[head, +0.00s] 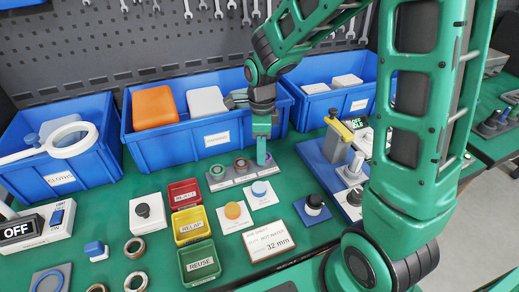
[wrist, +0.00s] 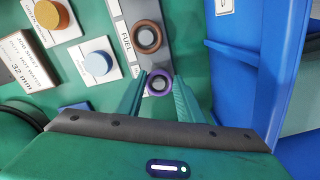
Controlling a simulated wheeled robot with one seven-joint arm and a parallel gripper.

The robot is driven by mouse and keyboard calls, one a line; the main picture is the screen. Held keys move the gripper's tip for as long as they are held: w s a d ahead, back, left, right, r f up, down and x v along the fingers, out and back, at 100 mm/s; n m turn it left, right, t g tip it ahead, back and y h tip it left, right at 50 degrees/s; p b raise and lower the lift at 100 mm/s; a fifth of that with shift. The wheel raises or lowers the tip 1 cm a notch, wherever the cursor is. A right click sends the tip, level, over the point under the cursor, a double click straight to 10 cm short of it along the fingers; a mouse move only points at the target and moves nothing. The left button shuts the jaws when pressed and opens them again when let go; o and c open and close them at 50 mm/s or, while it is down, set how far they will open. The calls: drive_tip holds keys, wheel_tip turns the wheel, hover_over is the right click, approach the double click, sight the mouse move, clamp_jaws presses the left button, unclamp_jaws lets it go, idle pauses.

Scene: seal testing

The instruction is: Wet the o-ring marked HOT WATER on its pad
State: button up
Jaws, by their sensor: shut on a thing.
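A grey strip (head: 232,180) holds a greenish ring (head: 217,170), a brown ring (head: 241,164) and a purple ring at its right end. My gripper (head: 263,158) points down over that right end. In the wrist view, its fingers are shut on the purple ring (wrist: 159,82), which is still at the strip. The brown ring (wrist: 147,38) has a FUEL label beside it; the purple ring's label is mostly hidden by a finger. An orange round pad (head: 233,210) and a light blue round pad (head: 259,189) sit on white cards in front of the strip.
A job sheet (head: 268,245) reads HOT WATER, 32 mm. Red (head: 184,194), yellow RELAY (head: 191,226) and green REUSE (head: 201,262) trays stand left of the pads. Blue bins (head: 200,136) line the back. A blue-based test fixture (head: 337,145) stands to the right.

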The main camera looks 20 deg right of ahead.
drive_tip(key=shift+w+r, duration=0.1)
drive_tip(key=shift+r, duration=0.05)
drive_tip(key=shift+r, duration=0.35)
drive_tip(key=shift+r, duration=0.35)
drive_tip(key=shift+r, duration=0.75)
drive_tip(key=shift+r, duration=0.15)
idle(0.9)
